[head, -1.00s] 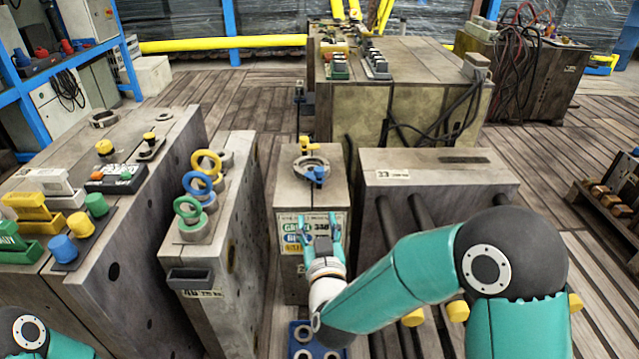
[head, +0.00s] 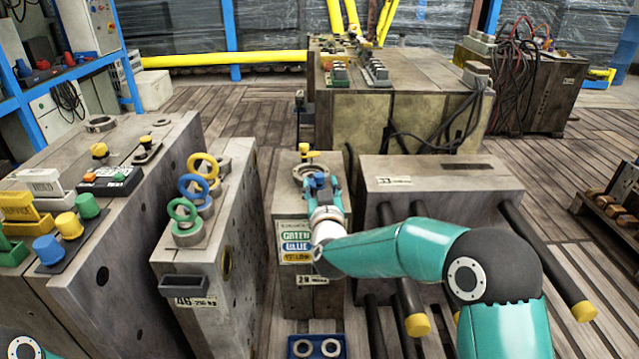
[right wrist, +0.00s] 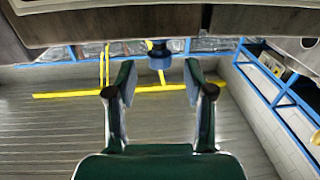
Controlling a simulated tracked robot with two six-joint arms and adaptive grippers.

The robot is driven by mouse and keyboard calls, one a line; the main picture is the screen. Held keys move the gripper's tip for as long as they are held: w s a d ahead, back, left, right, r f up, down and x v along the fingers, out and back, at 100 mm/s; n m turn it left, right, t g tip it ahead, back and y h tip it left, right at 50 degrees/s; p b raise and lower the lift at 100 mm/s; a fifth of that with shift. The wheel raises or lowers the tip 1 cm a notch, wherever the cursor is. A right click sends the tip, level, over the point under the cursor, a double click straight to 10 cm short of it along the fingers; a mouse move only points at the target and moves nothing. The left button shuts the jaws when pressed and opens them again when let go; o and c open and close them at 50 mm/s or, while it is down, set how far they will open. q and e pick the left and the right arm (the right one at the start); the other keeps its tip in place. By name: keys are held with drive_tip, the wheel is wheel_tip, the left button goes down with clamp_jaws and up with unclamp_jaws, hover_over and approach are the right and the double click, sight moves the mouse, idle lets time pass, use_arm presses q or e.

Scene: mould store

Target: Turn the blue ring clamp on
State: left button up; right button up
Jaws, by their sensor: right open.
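A grey ring clamp (head: 310,170) lies on top of the narrow mould block (head: 285,200), with a yellow piece behind it and a blue piece (head: 316,179) at its front. My right gripper (head: 322,188) is at the front top edge of this block, close to the blue piece. A separate upright blue ring (head: 194,187) stands between a green and a yellow one on the left block. My left gripper is out of view.
A sign reading green, blue and yellow (head: 296,243) is on the narrow block's front. The block marked 33 (head: 440,178) stands close on the right, with dark rods (head: 545,260) sticking out. A blue tray (head: 315,355) is below.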

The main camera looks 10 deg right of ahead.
sight(314, 183)
drive_tip(key=shift+w+d, duration=0.2)
drive_tip(key=shift+w, duration=1.25)
clamp_jaws()
